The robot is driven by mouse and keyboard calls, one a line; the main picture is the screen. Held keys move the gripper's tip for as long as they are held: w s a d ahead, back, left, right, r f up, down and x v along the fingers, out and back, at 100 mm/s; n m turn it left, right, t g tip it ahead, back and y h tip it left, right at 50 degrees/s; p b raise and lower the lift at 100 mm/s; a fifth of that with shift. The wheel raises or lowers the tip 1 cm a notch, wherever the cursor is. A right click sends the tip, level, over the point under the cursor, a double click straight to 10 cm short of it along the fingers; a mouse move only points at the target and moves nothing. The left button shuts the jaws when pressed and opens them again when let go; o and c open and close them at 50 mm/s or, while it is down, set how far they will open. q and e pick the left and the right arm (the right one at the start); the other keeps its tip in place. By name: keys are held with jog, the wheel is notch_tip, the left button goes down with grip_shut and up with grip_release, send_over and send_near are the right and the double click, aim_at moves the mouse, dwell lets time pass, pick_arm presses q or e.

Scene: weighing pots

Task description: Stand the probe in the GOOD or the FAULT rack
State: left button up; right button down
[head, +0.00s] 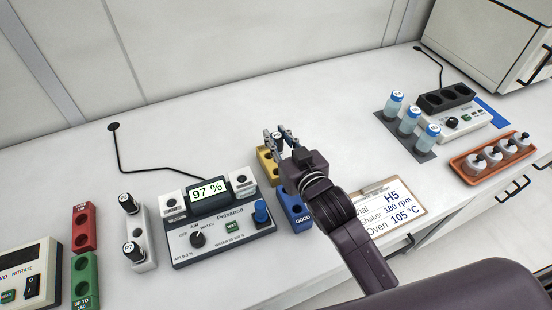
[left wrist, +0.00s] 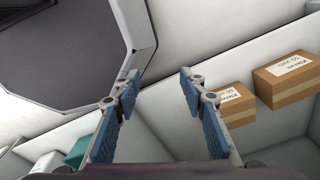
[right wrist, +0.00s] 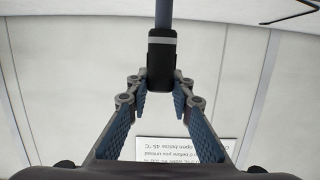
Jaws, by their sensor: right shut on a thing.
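My right gripper (head: 283,138) is shut on a probe, whose dark top with a pale label shows between the fingers. In the right wrist view the gripper (right wrist: 158,90) holds the probe (right wrist: 161,62), a black handle with a grey band and a thin grey rod. The hand is above the yellow rack (head: 266,167), whose label is hidden. The blue GOOD rack (head: 304,218) lies in front of it, partly behind my wrist. I cannot tell if the probe touches the yellow rack. My left gripper (left wrist: 160,90) is open and empty, away from the bench.
A meter (head: 215,238) reading 97 % stands left of the racks. A white rack (head: 144,228) holds two more probes. Red and green blocks (head: 85,268) stand further left. A clipboard (head: 392,200), blue-capped vials (head: 409,122) and an orange tray (head: 470,180) are to the right.

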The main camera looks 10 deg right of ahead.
aim_at(280, 149)
notch_tip(280, 149, down, 4)
jog(key=shift+d+r, duration=0.1)
jog(key=shift+r, duration=0.05)
jog(key=shift+f, duration=0.65)
notch_tip(280, 149, down, 4)
jog(key=shift+r, duration=0.2)
pick_arm(q)
jog(key=shift+w+d, duration=0.1)
jog(key=shift+d, duration=0.6)
pick_arm(e)
jog(key=shift+f, duration=0.2)
jog(key=c, duration=1.7)
grip_release()
pick_arm(q)
jog(key=shift+a+f, duration=0.1)
jog(key=shift+a, duration=0.05)
